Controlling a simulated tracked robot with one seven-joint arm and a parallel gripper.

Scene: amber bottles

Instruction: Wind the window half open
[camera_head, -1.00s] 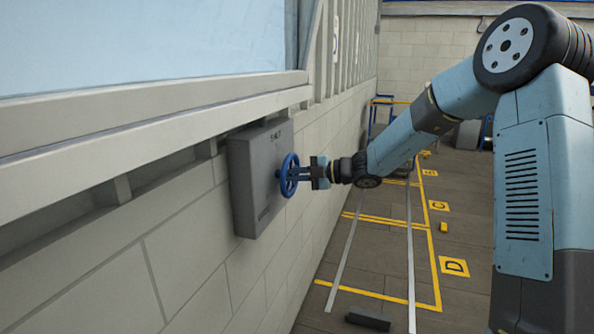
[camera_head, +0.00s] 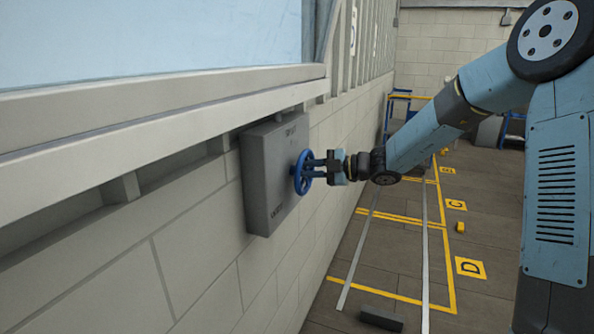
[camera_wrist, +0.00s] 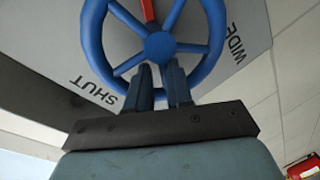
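The blue handwheel (camera_head: 302,172) is on the face of a grey box (camera_head: 272,175) on the wall below the window (camera_head: 150,40). In the wrist view the wheel (camera_wrist: 94,45) has a blue hub and a red spoke (camera_wrist: 148,10) pointing up. "SHUT" is lettered on the box at lower left and "WIDE" at right. My gripper (camera_head: 313,168) reaches the wheel from the right. In the wrist view its two fingers (camera_wrist: 160,80) stand apart at the lower part of the wheel, just below the hub. Whether they press on a spoke or the rim between them is hidden.
A pale sill (camera_head: 170,135) runs along the wall above the box. The floor at right has yellow lines and lettered markers (camera_head: 470,268). A dark block (camera_head: 381,319) lies on the floor near the front. A blue and yellow frame (camera_head: 400,105) stands farther back.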

